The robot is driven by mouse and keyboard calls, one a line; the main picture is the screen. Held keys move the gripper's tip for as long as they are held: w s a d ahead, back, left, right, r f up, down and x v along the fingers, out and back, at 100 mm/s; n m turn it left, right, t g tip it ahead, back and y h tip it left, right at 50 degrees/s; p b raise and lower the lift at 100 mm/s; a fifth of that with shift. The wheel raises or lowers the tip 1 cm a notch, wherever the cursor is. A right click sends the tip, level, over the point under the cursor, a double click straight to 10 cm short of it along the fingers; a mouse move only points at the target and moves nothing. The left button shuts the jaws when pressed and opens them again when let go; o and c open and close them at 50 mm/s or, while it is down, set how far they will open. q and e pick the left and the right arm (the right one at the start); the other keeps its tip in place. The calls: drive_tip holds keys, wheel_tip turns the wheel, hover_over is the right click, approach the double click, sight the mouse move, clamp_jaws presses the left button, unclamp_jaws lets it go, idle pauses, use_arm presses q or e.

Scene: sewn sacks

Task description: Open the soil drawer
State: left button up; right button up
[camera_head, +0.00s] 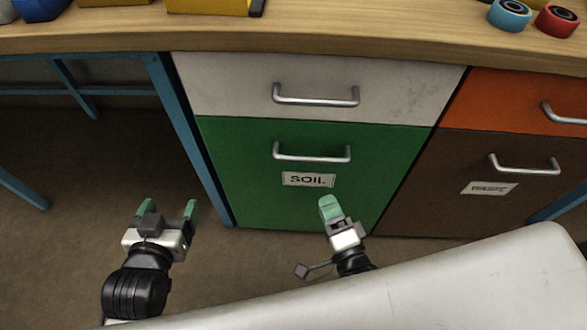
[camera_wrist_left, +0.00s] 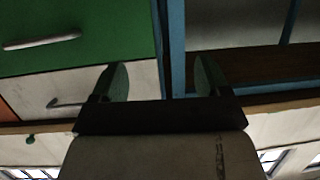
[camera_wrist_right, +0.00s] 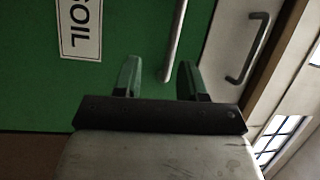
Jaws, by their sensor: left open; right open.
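The soil drawer (camera_head: 230,165) has a green front with a white "SOIL" label (camera_head: 308,180) and a metal bar handle (camera_head: 312,157). It sits flush under a pale grey drawer. My right gripper (camera_head: 328,205) is in front of the green front, just below and right of the label, open and empty. In the right wrist view the soil handle (camera_wrist_right: 175,45) shows beyond the fingertips, reaching down between them, and the label (camera_wrist_right: 81,27) is left of them. My left gripper (camera_head: 168,208) is open and empty, left of the drawers. The left wrist view also shows the soil handle (camera_wrist_left: 40,41).
A pale grey drawer (camera_head: 230,85) with its own handle is above. An orange drawer (camera_head: 510,100) and a brown "WASTE" drawer (camera_head: 420,180) are to the right. A blue table leg (camera_head: 190,140) stands left of the soil drawer. Tape rolls (camera_head: 509,14) lie on the wooden top.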

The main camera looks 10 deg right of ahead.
sight(311, 158)
use_arm(q)
wheel_tip(311, 158, up, 7)
drive_tip(key=t+h+b, duration=0.1)
drive_tip(key=t, duration=0.3)
drive_tip(key=shift+w+d+f+t+h+b, duration=0.2)
drive_tip(key=shift+w+d+t+h+b, duration=0.1)
drive_tip(key=shift+b, duration=0.05)
use_arm(e)
drive_tip(key=shift+m+t, duration=0.4)
drive_tip(key=shift+m, duration=0.2)
drive_tip(key=shift+r+x, duration=0.3)
drive_tip(key=shift+x, duration=1.6)
drive_tip(key=shift+r+x, duration=0.25)
drive_tip(key=shift+x, duration=1.65)
drive_tip(key=shift+r+x, duration=0.3)
drive_tip(key=shift+x, duration=1.55)
drive_tip(key=shift+s, duration=0.1)
clamp_jaws()
